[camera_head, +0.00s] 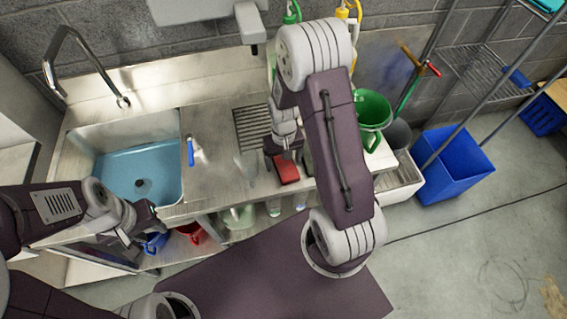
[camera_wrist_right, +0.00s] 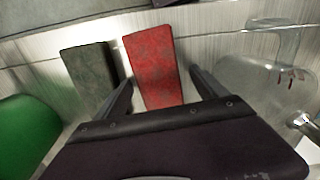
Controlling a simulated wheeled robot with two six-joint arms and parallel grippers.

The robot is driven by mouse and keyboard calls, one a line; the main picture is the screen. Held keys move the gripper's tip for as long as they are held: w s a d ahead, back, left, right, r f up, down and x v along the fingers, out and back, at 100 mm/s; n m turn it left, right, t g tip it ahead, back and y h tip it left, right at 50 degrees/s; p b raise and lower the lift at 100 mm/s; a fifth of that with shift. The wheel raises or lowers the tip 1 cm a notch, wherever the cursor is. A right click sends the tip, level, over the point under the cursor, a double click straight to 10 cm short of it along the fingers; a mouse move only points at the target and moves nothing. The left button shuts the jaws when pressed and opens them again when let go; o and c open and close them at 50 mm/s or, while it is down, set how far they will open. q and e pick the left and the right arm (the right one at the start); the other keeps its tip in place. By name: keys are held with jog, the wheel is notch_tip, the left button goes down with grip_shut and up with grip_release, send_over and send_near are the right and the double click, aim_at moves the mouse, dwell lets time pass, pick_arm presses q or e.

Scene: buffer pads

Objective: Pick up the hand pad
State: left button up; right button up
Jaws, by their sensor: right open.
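A red rectangular pad (camera_wrist_right: 153,66) lies on the metal counter, and it also shows in the head view (camera_head: 287,172) below my right gripper (camera_head: 284,152). In the right wrist view my right gripper (camera_wrist_right: 161,84) is open, with one finger on each side of the red pad's near part. I cannot tell whether the fingers touch it. A dark green pad (camera_wrist_right: 90,74) lies just left of the red one, by the left finger. My left gripper (camera_head: 147,222) is in front of the sink's front edge; its fingers are too unclear to judge.
A clear spray bottle (camera_wrist_right: 265,78) is right of the red pad. A green container (camera_wrist_right: 24,130) is at lower left in the wrist view. The sink (camera_head: 140,172) is at left, with a blue-and-white brush (camera_head: 194,152) beside it. A green bucket (camera_head: 374,112) stands right of my arm.

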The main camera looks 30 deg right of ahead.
aim_at(284, 161)
jog(key=c, duration=1.5)
jog(key=shift+d+r, duration=0.1)
jog(key=shift+r, duration=0.45)
notch_tip(284, 161, up, 3)
jog(key=shift+f, duration=0.1)
jog(key=s+d+r, duration=0.4)
jog(key=s+d, duration=0.1)
jog(key=s+d+r, duration=0.3)
jog(key=shift+s+d+r, duration=0.1)
jog(key=shift+s, duration=0.1)
